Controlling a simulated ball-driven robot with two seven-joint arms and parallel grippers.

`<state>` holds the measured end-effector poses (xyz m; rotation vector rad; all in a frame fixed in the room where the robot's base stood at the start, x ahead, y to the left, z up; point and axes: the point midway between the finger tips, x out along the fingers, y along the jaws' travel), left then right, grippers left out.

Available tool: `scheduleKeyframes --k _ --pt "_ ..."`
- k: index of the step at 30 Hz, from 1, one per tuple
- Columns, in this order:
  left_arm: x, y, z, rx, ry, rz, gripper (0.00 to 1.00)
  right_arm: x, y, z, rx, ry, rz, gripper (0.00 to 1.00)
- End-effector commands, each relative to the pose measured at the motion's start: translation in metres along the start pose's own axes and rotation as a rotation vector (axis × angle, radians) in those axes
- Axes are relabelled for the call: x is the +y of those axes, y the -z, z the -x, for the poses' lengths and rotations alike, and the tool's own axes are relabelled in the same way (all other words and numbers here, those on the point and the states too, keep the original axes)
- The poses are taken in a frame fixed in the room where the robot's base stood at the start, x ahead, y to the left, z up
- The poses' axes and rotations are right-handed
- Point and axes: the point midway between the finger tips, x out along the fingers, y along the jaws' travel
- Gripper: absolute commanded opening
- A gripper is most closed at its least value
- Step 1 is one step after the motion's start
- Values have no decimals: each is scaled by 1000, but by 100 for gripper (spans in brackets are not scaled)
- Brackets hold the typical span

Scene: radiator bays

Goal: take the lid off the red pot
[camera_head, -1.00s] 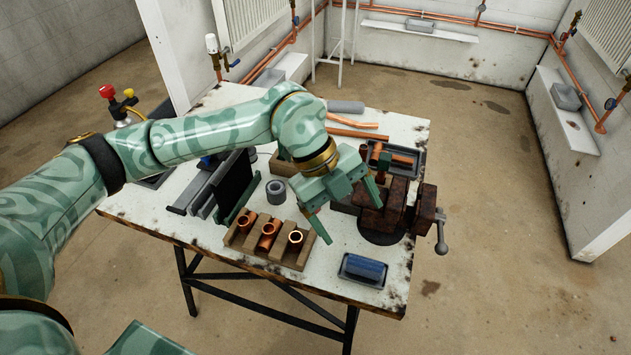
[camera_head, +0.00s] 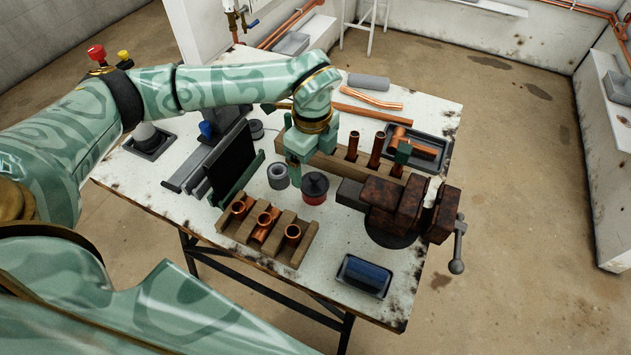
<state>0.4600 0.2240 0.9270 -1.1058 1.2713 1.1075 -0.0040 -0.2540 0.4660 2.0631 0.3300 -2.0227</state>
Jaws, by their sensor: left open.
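The red pot (camera_head: 314,196) stands on the white workbench, just behind the wooden block with copper fittings. Its dark round lid (camera_head: 315,182) is on top. My left gripper (camera_head: 296,169) is open and points down, just behind and to the left of the pot in the picture. One finger shows clearly; the other is mostly hidden. The gripper appears apart from the lid, but its exact height above the bench is hard to tell. My right gripper is not in view.
A grey ring (camera_head: 278,177) stands close left of the pot. A rusty vise (camera_head: 395,203) is to the right, the wooden fitting block (camera_head: 275,237) in front, and a wooden rack (camera_head: 340,163) with upright copper pipes behind. A blue item lies in a tray (camera_head: 364,276) near the front edge.

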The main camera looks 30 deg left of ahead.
Motion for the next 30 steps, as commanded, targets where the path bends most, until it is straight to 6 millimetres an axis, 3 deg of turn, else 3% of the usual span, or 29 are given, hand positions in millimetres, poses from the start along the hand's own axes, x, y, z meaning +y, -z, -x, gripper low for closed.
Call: scheduleKeyframes --k 5,12,19,24,30 --pt "0 2 -15 0 -3 0 86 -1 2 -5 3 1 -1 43" --pt "0 5 -53 1 -3 -1 86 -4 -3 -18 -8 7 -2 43" --pt "-1 5 -53 0 0 0 86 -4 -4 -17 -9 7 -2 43" --pt "-1 5 -53 0 0 -1 39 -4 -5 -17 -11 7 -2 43" --pt "-1 5 -53 0 0 -1 39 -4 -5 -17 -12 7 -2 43"
